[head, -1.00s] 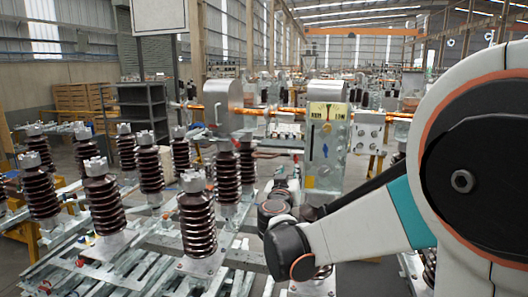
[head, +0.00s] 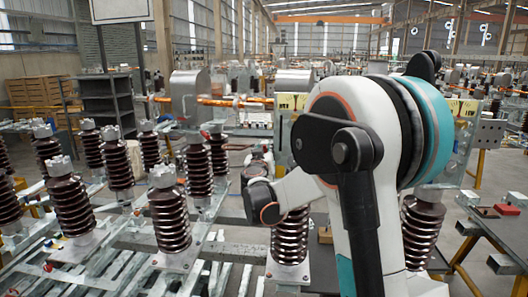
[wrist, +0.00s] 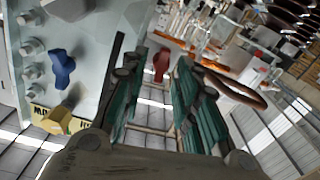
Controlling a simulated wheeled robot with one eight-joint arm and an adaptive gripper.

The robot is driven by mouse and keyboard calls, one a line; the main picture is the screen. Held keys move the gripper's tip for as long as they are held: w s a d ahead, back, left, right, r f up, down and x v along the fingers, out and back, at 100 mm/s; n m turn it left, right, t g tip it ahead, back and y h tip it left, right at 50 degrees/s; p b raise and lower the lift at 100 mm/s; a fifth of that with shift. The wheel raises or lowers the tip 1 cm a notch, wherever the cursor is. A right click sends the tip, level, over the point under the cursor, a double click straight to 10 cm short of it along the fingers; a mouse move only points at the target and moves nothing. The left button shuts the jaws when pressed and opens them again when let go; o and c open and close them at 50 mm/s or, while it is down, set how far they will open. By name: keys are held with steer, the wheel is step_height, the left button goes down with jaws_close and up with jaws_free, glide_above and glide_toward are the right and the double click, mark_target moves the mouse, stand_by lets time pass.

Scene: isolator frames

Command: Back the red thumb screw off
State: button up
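The red thumb screw (wrist: 161,64) shows in the wrist view, upright in the picture, between the two teal-padded fingers of my gripper (wrist: 158,72). The fingers are apart, with a gap visible on both sides of the screw. How deep the screw lies between them I cannot tell, and its mounting is not clear. In the head view my arm covers much of the panel (head: 284,135), and gripper and red screw are hidden.
Several bolts (wrist: 32,47) stick out along the panel's left side. In the head view, ribbed brown insulators (head: 168,215) stand at left and close to my arm. A table (head: 500,235) with a red block (head: 507,209) is at right.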

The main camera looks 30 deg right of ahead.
jaws_close()
